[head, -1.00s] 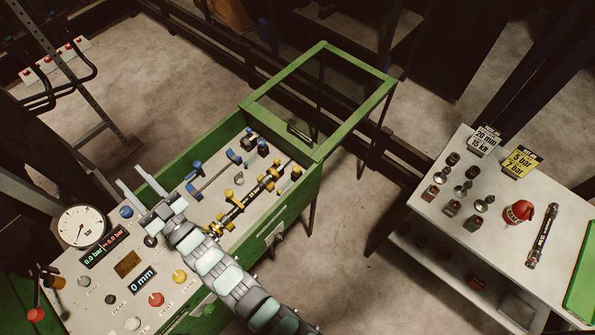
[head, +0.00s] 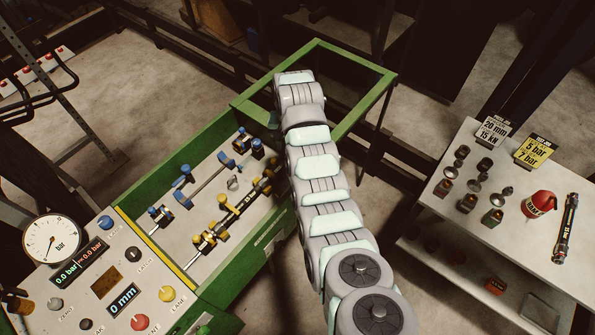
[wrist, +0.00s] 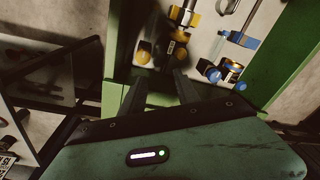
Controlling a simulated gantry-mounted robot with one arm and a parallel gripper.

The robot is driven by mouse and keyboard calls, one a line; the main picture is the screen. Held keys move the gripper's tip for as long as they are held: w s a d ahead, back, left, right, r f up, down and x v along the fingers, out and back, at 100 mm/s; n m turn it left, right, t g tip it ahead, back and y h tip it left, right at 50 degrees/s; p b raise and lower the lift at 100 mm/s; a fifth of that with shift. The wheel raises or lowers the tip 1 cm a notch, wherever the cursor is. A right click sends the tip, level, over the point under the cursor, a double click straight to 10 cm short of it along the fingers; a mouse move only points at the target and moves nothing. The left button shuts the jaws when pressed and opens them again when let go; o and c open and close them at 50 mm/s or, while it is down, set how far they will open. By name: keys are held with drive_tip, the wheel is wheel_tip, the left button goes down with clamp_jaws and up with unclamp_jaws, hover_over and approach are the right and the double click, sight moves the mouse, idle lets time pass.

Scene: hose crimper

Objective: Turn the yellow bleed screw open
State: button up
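In the wrist view my gripper (wrist: 160,88) has its two dark fingers apart, with nothing between their tips. A round yellow knob (wrist: 143,56) lies just beyond the fingertips, and another yellow knob (wrist: 181,37) is beside it. I cannot tell for sure which yellow part is the bleed screw. In the head view my arm hides my gripper and covers the right end of the tray. Yellow fittings show on the dark rod assembly (head: 234,213), including a yellow knob (head: 222,199).
Blue fittings (head: 183,175) sit in the green-walled tray (head: 172,178). The open green frame (head: 352,51) rises behind it. The control panel (head: 98,270) with gauge (head: 52,241) is at the left. A side table (head: 470,244) with fittings and a red object (head: 538,204) is at right.

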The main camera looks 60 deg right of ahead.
drive_tip(key=shift+g+y, duration=0.4)
drive_tip(key=s+f, duration=0.1)
drive_tip(key=f, duration=0.2)
drive_tip(key=f+b, duration=0.1)
drive_tip(key=f, duration=0.2)
drive_tip(key=s+f, duration=0.1)
drive_tip(key=f, duration=0.2)
drive_tip(key=shift+s+a+f+b, duration=0.25)
drive_tip(key=shift+s+f+b, duration=0.05)
drive_tip(key=shift+s+f, duration=0.1)
clamp_jaws()
